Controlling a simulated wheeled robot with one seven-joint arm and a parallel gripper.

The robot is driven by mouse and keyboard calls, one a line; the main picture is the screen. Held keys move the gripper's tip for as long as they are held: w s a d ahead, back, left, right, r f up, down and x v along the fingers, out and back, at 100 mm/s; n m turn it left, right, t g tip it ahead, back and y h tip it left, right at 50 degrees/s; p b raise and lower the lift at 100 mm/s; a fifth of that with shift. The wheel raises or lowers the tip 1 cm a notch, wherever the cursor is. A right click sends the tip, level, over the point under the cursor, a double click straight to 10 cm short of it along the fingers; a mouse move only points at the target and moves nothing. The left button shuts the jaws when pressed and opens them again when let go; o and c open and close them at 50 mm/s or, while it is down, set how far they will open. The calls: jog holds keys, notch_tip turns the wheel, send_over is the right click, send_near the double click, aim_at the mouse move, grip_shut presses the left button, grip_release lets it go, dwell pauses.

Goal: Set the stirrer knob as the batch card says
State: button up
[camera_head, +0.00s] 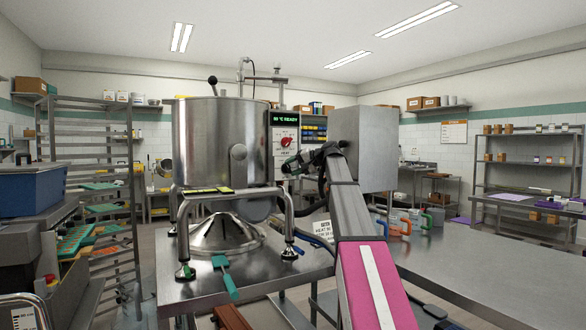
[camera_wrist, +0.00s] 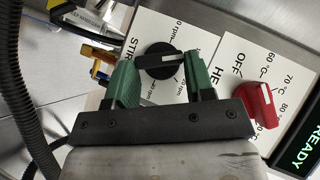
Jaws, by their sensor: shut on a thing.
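The black stirrer knob (camera_wrist: 170,62) sits on a white panel marked "STIR" in the wrist view. Its pale pointer mark points to the right of the picture; the rpm labels around it are partly covered. My gripper (camera_wrist: 162,68) is shut on the knob, one green finger on each side. In the head view my gripper (camera_head: 291,164) is at the panel below the red heat knob (camera_head: 287,141) and hides the stirrer knob. A white card (camera_head: 322,228), partly behind my arm, carries print too small to read fully.
The red heat knob (camera_wrist: 257,103) is just right of my gripper in the wrist view. The display (camera_head: 285,118) reads 80 °C READY. The steel kettle (camera_head: 212,140) stands left of the panel. Jugs (camera_head: 400,226) stand on the table behind my arm.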

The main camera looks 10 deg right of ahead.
jog(key=o, duration=0.9)
jog(key=shift+d, duration=0.1)
jog(key=v, duration=1)
jog(key=shift+s+d+r, duration=0.15)
jog(key=shift+s+d, duration=0.05)
jog(key=shift+d, duration=0.05)
